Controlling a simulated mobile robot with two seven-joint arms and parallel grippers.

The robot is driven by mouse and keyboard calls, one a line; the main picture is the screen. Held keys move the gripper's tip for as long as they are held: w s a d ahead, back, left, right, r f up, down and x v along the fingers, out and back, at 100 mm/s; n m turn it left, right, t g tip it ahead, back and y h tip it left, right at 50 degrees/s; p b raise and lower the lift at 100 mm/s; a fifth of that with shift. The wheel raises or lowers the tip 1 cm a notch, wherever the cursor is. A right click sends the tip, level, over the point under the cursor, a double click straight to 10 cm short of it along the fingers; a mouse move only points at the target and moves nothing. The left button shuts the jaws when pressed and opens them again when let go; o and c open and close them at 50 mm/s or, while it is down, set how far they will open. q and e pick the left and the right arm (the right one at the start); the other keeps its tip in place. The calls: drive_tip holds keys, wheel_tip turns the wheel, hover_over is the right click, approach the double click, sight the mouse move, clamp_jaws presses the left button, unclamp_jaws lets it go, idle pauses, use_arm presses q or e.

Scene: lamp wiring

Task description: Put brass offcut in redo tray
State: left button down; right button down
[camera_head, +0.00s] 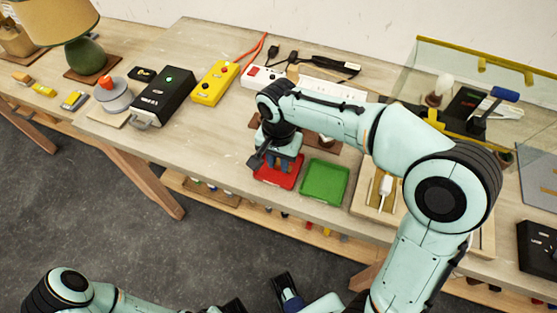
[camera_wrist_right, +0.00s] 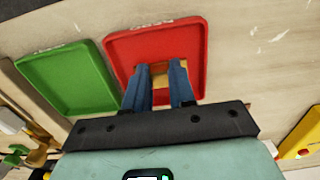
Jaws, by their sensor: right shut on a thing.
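My right gripper (camera_head: 276,165) is over the red tray (camera_head: 290,178) on the workbench. In the right wrist view its blue fingers (camera_wrist_right: 160,75) are shut on a small brass-coloured piece, the brass offcut (camera_wrist_right: 158,68). The fingers and the piece lie within the outline of the red tray (camera_wrist_right: 190,35); whether the piece touches the tray floor I cannot tell. In the head view the arm hides the offcut. My left gripper (camera_head: 287,290) is low at the bottom edge, away from the bench, and its jaw opening is unclear.
A green tray (camera_head: 324,182) lies right beside the red one. A black box (camera_head: 163,96) with a green light, a yellow box (camera_head: 214,82) and a power strip (camera_head: 262,76) stand behind to the left. Bare bench top lies left of the red tray.

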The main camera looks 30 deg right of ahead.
sight(278, 164)
drive_tip(key=shift+f, duration=0.15)
drive_tip(key=c, duration=0.9)
unclamp_jaws()
drive_tip(key=shift+c, duration=0.2)
wheel_tip(278, 164, up, 12)
drive_tip(key=p, duration=0.2)
drive_tip(key=shift+p, duration=0.3)
